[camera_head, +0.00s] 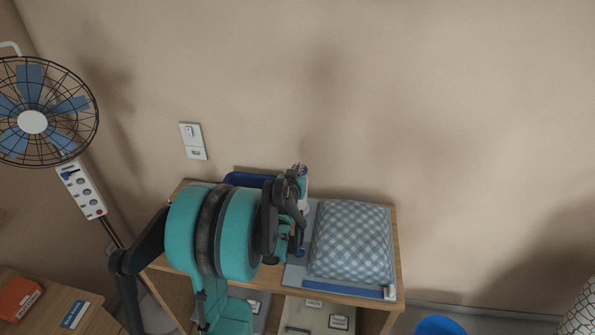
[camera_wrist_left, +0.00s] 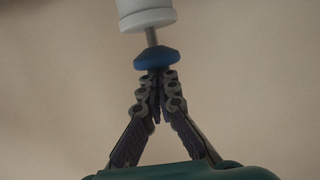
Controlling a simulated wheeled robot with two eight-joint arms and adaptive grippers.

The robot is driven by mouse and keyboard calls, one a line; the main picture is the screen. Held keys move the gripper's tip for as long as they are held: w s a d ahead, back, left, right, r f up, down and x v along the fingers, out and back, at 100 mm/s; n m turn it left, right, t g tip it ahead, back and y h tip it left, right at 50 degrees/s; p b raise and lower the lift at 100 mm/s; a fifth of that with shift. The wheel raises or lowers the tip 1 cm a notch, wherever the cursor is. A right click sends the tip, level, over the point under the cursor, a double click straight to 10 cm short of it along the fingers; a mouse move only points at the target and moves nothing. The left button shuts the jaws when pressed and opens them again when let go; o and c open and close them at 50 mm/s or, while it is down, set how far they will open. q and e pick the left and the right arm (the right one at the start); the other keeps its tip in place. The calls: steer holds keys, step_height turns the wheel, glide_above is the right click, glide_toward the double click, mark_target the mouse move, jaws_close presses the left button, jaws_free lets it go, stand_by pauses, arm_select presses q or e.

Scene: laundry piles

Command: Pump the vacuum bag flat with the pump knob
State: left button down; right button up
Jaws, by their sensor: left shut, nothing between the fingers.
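The vacuum bag (camera_head: 352,242), blue and white checked, lies puffed up on a grey board (camera_head: 297,275) on top of a wooden shelf unit. The white pump body (camera_wrist_left: 146,15) shows at the top of the left wrist view, with a thin rod leading to the blue pump knob (camera_wrist_left: 157,59). My left gripper (camera_wrist_left: 158,82) is shut and empty, its fingertips right at the knob; I cannot tell whether they touch it. In the head view my left gripper (camera_head: 297,185) is left of the bag and hides most of the pump. My right gripper is not in view.
A dark blue tray (camera_head: 245,179) is behind my left arm on the shelf unit (camera_head: 400,265). A fan (camera_head: 32,121) and a power strip (camera_head: 82,190) stand at the left. A blue bucket (camera_head: 438,326) is at the lower right. The wall is close behind.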

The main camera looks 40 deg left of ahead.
arm_select(q)
step_height(320, 180, up, 3)
steer(key=shift+f+p, duration=0.1)
steer(key=shift+p, duration=0.6)
steer(key=p+v, duration=0.2)
steer(key=v, duration=0.8)
steer(key=shift+f, duration=0.25)
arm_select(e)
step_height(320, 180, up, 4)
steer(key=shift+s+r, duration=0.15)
arm_select(q)
step_height(320, 180, up, 8)
steer(key=p, duration=0.3)
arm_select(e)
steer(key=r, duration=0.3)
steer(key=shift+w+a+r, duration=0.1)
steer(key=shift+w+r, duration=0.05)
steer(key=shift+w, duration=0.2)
arm_select(q)
steer(key=shift+a, duration=0.1)
